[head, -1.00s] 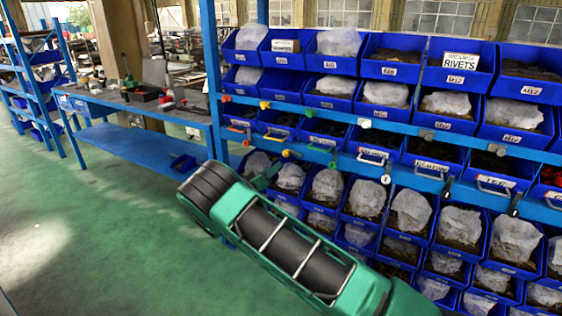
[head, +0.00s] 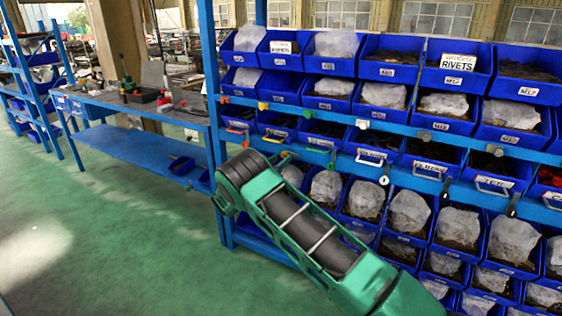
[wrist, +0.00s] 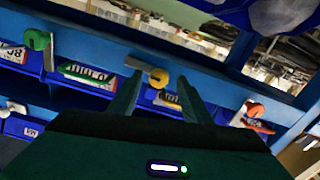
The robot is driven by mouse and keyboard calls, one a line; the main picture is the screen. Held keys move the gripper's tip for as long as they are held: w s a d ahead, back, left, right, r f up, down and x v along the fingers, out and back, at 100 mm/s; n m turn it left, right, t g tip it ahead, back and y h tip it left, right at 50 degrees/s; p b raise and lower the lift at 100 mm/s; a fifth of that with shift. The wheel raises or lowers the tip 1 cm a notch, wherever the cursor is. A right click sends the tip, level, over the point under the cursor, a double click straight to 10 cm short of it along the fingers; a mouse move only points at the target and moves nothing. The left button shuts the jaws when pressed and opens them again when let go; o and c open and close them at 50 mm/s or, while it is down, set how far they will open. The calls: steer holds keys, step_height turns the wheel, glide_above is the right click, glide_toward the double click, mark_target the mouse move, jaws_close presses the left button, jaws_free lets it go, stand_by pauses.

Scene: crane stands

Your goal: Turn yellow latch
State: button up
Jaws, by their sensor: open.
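The yellow latch (wrist: 158,77) is a round yellow knob with a pale lever that points left in the wrist view. It is on the blue rail, and in the head view a small part of it (head: 286,154) shows just past my arm. My gripper (wrist: 158,84) is open, with its two dark fingers pointing at the latch. The knob appears between the fingertips in the wrist view. I cannot tell whether they touch it. In the head view my arm mostly hides the gripper.
In the wrist view a green latch (wrist: 38,40) is left of the yellow one and an orange latch (wrist: 255,112) right. Bin handles sit close to the rail. Blue bins (head: 470,62) fill the rack. A workbench (head: 150,105) stands left; the green floor there is clear.

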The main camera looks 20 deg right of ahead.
steer(key=shift+x, duration=0.85)
steer(key=c, duration=1)
steer(key=shift+c, duration=0.2)
steer(key=shift+a+n, duration=0.1)
steer(key=shift+n, duration=0.4)
steer(key=o, duration=1)
steer(key=shift+o, duration=0.2)
steer(key=v, duration=1)
steer(key=shift+s+a, duration=0.2)
steer(key=shift+a, duration=0.05)
